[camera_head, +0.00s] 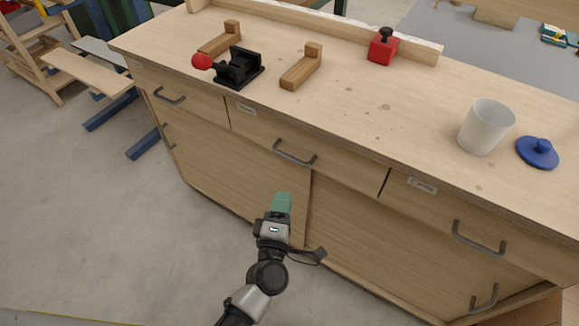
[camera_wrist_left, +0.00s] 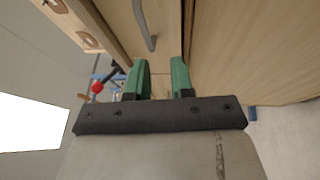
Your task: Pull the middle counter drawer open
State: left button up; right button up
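The middle counter drawer (camera_head: 335,155) is in the wooden counter front. It looks shut, with its front flush with its neighbours. Its dark grey bar handle (camera_head: 294,155) is free, and a bar handle (camera_wrist_left: 145,27), most likely the same one, shows beyond the fingers in the left wrist view. My left gripper (camera_head: 281,200) has green fingers and is in front of the counter, below the handle in the picture and apart from it. The left wrist view shows its two fingertips (camera_wrist_left: 161,66) spread with nothing between them. My right gripper is in neither view.
The counter top (camera_head: 350,95) bears a black vise (camera_head: 240,68), wooden blocks (camera_head: 301,72), a red container (camera_head: 382,48), a white cup (camera_head: 487,127) and a blue lid (camera_head: 538,152). Side drawers have handles (camera_head: 170,97).

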aim_at(289, 157)
pick_arm(q)
jog(key=shift+n+y, duration=0.4)
jog(key=shift+n, duration=0.2)
jog(key=w+r, duration=0.1)
jog(key=w, duration=0.2)
jog(key=w+r, duration=0.1)
jog(key=w, duration=0.3)
jog(key=w+d+r, duration=0.1)
jog(key=w, duration=0.2)
jog(key=shift+w+d+r, duration=0.1)
jog(key=shift+w+r, duration=0.3)
grip_shut()
